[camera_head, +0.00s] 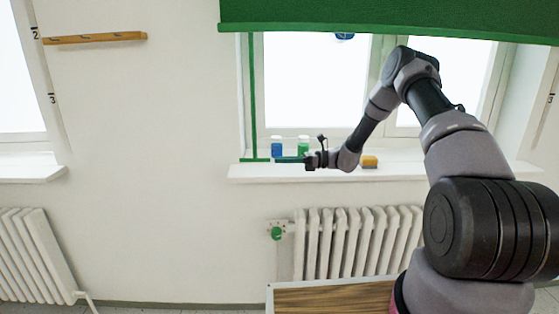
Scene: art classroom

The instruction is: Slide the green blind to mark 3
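The green blind (390,14) hangs across the top of the right window, its lower edge well above the sill. A thin green vertical strip (253,95) runs down the window's left side to a short green piece (255,160) at sill level. A mark 3 (550,98) shows on the scale at the right edge, lower in the picture than the blind's lower edge. My gripper (300,160) is low at the sill, pointing left, right of the strip's bottom end. A dark green bar lies at its tip; whether it is held is too small to tell.
A radiator (350,243) with a green knob (276,233) is below. Another scale with marks 2 and 3 (52,98) is at left, near a wooden hook rail (95,38).

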